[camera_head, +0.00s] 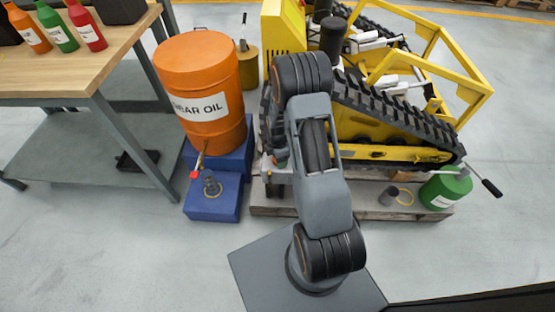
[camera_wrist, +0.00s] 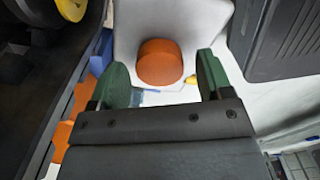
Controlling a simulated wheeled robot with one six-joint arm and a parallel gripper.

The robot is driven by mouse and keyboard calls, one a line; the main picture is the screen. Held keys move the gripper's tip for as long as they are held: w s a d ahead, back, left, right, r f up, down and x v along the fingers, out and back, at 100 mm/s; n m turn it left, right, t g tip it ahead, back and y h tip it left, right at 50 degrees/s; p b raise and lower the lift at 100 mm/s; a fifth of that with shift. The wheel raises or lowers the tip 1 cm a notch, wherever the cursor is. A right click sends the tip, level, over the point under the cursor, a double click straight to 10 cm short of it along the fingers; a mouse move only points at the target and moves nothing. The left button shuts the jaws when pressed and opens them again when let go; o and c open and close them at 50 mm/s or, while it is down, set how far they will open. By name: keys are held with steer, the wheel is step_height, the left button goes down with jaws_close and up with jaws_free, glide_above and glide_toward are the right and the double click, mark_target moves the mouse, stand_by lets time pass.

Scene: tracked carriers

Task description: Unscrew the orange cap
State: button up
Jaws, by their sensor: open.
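The orange cap (camera_wrist: 159,62) is a short round disc in the wrist view, set against a pale grey surface (camera_wrist: 130,25). My gripper (camera_wrist: 162,72) is open, with one green finger on either side of the cap in the picture. I see space between the cap and each finger, and the jaws hold nothing. I cannot tell how far the fingertips are from the cap in depth. In the head view my arm hides the gripper, and I cannot make out the cap there.
A yellow tracked carrier (camera_head: 350,128) stands on a pallet (camera_head: 340,208) beyond my arm. An orange gear oil drum (camera_head: 200,75) stands left on a blue stand. A green canister (camera_head: 446,188) is at right. In the wrist view, a dark ribbed block (camera_wrist: 283,40) is at right.

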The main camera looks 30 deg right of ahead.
steer(key=m, duration=0.6)
steer(key=shift+m, duration=0.4)
steer(key=m, duration=2.2)
steer(key=shift+m, duration=0.3)
steer(key=shift+c, duration=0.2)
steer(key=c, duration=0.7)
steer(key=n, duration=0.5)
steer(key=shift+c, duration=0.2)
steer(key=n, duration=0.4)
steer(key=shift+n, duration=0.4)
